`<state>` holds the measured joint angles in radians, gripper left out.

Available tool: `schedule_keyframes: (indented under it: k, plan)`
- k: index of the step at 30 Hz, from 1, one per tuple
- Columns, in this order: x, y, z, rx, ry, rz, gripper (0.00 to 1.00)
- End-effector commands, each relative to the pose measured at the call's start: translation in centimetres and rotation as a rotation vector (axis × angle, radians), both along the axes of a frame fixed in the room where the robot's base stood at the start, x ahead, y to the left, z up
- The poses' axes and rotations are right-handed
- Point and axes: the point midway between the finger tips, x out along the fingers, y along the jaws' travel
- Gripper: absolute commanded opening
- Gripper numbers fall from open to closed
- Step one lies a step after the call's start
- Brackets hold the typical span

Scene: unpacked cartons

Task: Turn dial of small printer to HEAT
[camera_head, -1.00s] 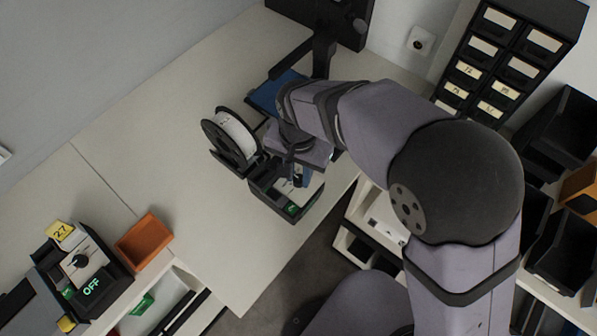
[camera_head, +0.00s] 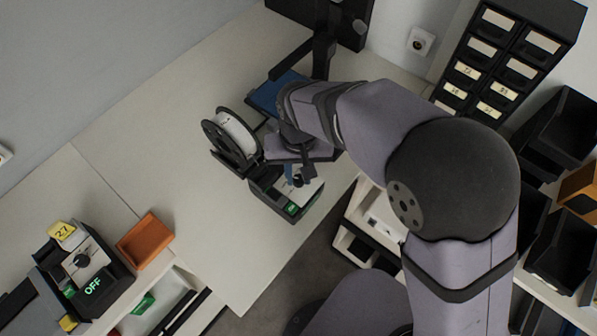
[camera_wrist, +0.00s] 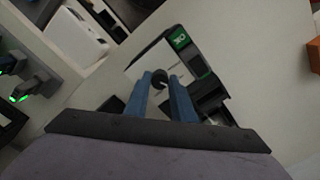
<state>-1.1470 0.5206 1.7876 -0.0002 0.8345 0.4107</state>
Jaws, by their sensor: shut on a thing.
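The small printer (camera_head: 287,208) is a dark box with a white top plate and a green-lit display (camera_head: 291,208) on its front edge. In the wrist view the display (camera_wrist: 180,40) is lit green, its letters turned and appearing to read OK. A small black dial (camera_wrist: 160,80) sits on the white plate (camera_wrist: 153,56). My gripper (camera_wrist: 161,78) has its two blue fingers closed on either side of the dial. In the head view my gripper (camera_head: 296,176) is over the printer and partly hides the dial; its pointer and markings cannot be read.
A white spool (camera_head: 235,135) in a black holder stands beside the printer. A second device (camera_head: 83,265) with a dial and an OFF display is at the lower left, near an orange tray (camera_head: 145,241). Drawers (camera_head: 505,60) stand at the upper right.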

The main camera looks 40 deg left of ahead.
Motion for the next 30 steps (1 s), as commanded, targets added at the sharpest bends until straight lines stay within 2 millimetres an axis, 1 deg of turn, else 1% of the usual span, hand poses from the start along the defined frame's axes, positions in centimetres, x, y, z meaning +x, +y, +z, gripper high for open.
schedule_keyframes:
  k: [6,13,19,30]
  plan:
    - [0.06,0.05,0.14,0.002,-0.001,0.158,0.00]
    - [0.07,0.07,0.13,0.003,-0.001,0.267,0.00]
    - [0.09,0.08,0.13,0.004,-0.002,0.306,0.00]
    - [0.10,0.12,0.14,0.004,-0.003,0.311,0.00]
